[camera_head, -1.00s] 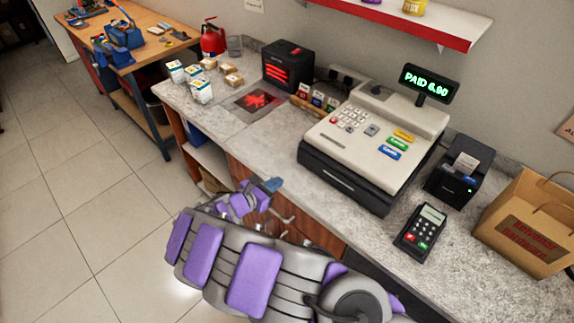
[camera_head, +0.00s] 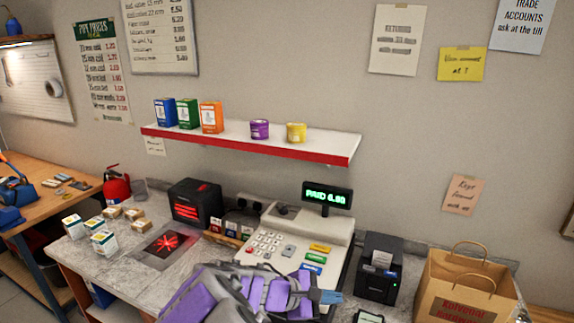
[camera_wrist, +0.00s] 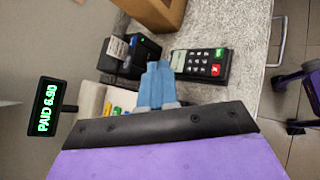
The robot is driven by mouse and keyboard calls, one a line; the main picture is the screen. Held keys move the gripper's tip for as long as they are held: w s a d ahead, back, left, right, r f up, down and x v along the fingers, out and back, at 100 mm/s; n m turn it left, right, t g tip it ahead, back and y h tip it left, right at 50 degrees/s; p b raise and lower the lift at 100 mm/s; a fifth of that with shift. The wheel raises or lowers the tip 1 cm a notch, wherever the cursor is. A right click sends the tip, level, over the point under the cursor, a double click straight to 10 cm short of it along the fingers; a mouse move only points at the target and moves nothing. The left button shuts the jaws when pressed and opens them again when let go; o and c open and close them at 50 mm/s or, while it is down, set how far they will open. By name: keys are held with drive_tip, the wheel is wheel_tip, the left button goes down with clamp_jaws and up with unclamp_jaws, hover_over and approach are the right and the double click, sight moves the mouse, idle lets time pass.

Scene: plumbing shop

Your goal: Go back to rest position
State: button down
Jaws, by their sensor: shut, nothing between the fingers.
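My gripper (camera_head: 331,297) is at the end of my purple and grey arm, low in the head view, in front of the cash register (camera_head: 292,244). The arm hides the register's lower part. In the wrist view the blue fingertips (camera_wrist: 156,84) are together, with nothing between them. They point toward the card terminal (camera_wrist: 201,64) and the receipt printer (camera_wrist: 130,55), apart from both as far as I can tell. The register's display (camera_head: 328,194) reads "PAID 6.90".
The counter (camera_head: 130,285) bears several small boxes, a black scanner (camera_head: 194,203) and a paper bag (camera_head: 463,288) at the right. A red-edged shelf (camera_head: 250,143) with tins and boxes hangs above. A workbench (camera_head: 50,205) stands at the left.

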drive_tip(key=s+d+r+m+g+y, duration=0.1)
drive_tip(key=s+d+m+g+y, duration=0.3)
drive_tip(key=s, duration=0.5)
drive_tip(key=s+d+r+m+g+y, duration=0.1)
drive_tip(key=s+d+m+g, duration=0.1)
drive_tip(key=s+d+m, duration=0.55)
drive_tip(key=s+a+f+m+y, duration=0.1)
drive_tip(key=s+a+m+y, duration=0.2)
drive_tip(key=s, duration=1.3)
drive_tip(key=a+y, duration=0.3)
drive_tip(key=a, duration=0.2)
drive_tip(key=shift+a+y, duration=0.2)
drive_tip(key=shift+y, duration=0.2)
